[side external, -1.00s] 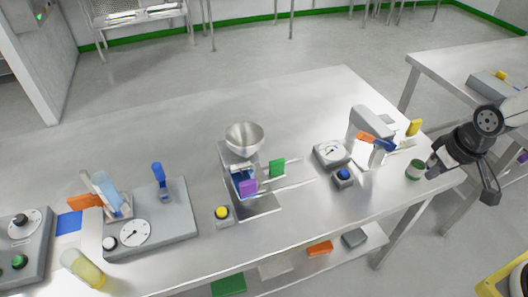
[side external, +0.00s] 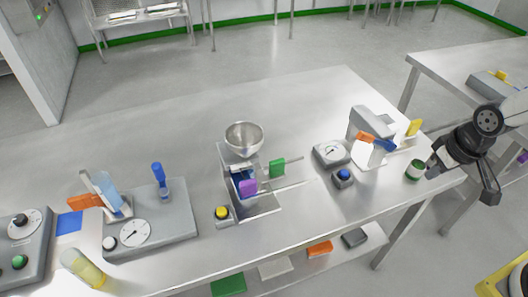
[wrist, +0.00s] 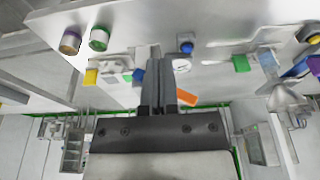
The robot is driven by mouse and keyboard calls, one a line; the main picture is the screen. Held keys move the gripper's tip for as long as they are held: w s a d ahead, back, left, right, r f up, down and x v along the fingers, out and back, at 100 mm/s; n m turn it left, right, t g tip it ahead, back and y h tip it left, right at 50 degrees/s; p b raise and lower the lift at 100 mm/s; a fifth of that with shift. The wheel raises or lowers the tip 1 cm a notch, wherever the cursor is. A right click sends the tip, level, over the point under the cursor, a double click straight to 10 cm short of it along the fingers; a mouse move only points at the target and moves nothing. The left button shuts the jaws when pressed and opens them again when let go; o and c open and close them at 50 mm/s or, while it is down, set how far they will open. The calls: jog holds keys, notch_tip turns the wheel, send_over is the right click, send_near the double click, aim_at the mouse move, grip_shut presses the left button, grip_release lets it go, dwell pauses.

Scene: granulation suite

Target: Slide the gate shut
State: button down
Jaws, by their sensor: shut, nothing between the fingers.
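A grey unit with a metal bowl (side external: 244,138) on top stands mid-bench. A green upright tab (side external: 277,168) is at its right side, near thin rails running right. A purple block (side external: 248,187) is at its front, beside blue parts; I cannot tell which piece is the gate. The green tab also shows in the wrist view (wrist: 240,63), right of my gripper. My gripper (wrist: 158,60) is shut and empty. In the side view, my gripper (side external: 433,165) is at the bench's right end, far from the unit and near a green-topped can (side external: 414,170).
A yellow button (side external: 221,212) is left of the unit. A dial box (side external: 331,153) and blue button (side external: 343,174) are to its right. A grey stand (side external: 366,121) with orange and blue parts is near my gripper. The bench behind the unit is clear.

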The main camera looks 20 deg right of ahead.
dwell(0.3)
jog(key=c, duration=0.6)
grip_release()
jog(key=shift+w+a, duration=0.1)
jog(key=shift+w, duration=0.05)
jog(key=o, duration=0.3)
jog(key=shift+w+a+r, duration=0.1)
jog(key=shift+w+a, duration=0.05)
jog(key=shift+w, duration=0.15)
jog(key=shift+o, duration=1.1)
jog(key=w+a+r, duration=0.1)
jog(key=w+a, duration=0.5)
jog(key=w, duration=0.2)
jog(key=shift+a+g, duration=0.15)
jog(key=shift+g, duration=0.15)
jog(key=g, duration=0.2)
send_over(248, 182)
jog(key=d, duration=0.1)
jog(key=shift+w+d+f, duration=0.1)
jog(key=shift+f, duration=0.7)
jog(key=shift+a+f, duration=0.1)
jog(key=shift+a, duration=0.55)
